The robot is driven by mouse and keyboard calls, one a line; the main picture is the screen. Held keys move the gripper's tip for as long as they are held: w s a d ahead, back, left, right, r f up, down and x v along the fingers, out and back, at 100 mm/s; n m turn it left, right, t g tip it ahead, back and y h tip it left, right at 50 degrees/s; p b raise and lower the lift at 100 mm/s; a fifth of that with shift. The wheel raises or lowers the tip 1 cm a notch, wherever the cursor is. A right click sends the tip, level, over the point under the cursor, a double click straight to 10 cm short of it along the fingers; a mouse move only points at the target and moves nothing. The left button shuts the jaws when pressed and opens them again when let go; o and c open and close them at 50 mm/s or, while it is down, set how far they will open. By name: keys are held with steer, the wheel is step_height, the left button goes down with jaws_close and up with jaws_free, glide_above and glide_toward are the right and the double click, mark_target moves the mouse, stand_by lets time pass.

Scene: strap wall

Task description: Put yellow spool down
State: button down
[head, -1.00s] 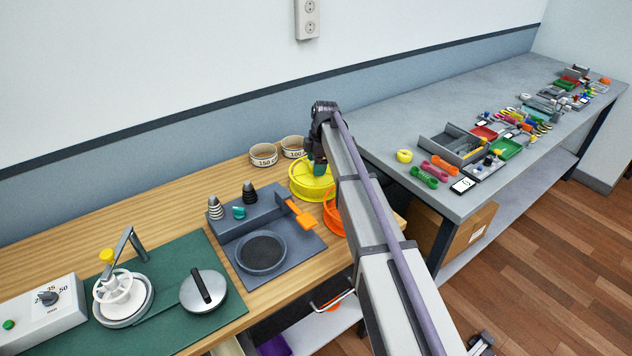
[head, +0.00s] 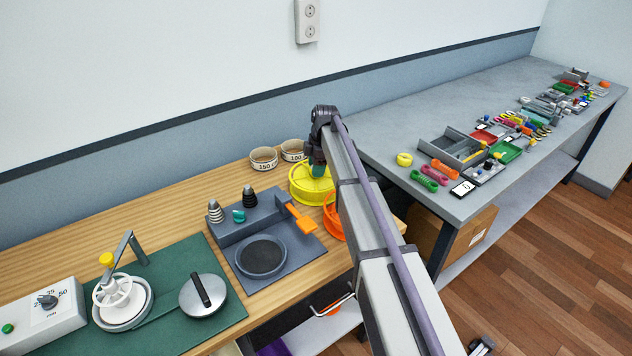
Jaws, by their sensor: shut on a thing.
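The yellow spool (head: 303,191) is a wide ring at the back right of the wooden bench, behind the orange spool. My gripper (head: 318,172) points down at the yellow spool and is shut on it. My arm hides part of the spool's right side. The spool looks level and sits at or very near the bench top; I cannot tell whether it touches. The fingertips are mostly hidden.
An orange spool (head: 332,222) stands close in front, partly behind my arm. Two labelled rings (head: 264,160) are at the back left. A grey fixture (head: 290,250) with an orange handle lies to the left. The grey table (head: 400,120) begins at the right.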

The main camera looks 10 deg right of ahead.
step_height(320, 180, up, 10)
steer(key=p, duration=1)
steer(key=shift+r, duration=0.1)
step_height(320, 180, down, 10)
steer(key=b, duration=1)
steer(key=shift+f, duration=0.2)
steer(key=shift+r, duration=0.25)
steer(key=shift+f, duration=0.2)
steer(key=c, duration=0.5)
jaws_free()
steer(key=shift+c, duration=0.2)
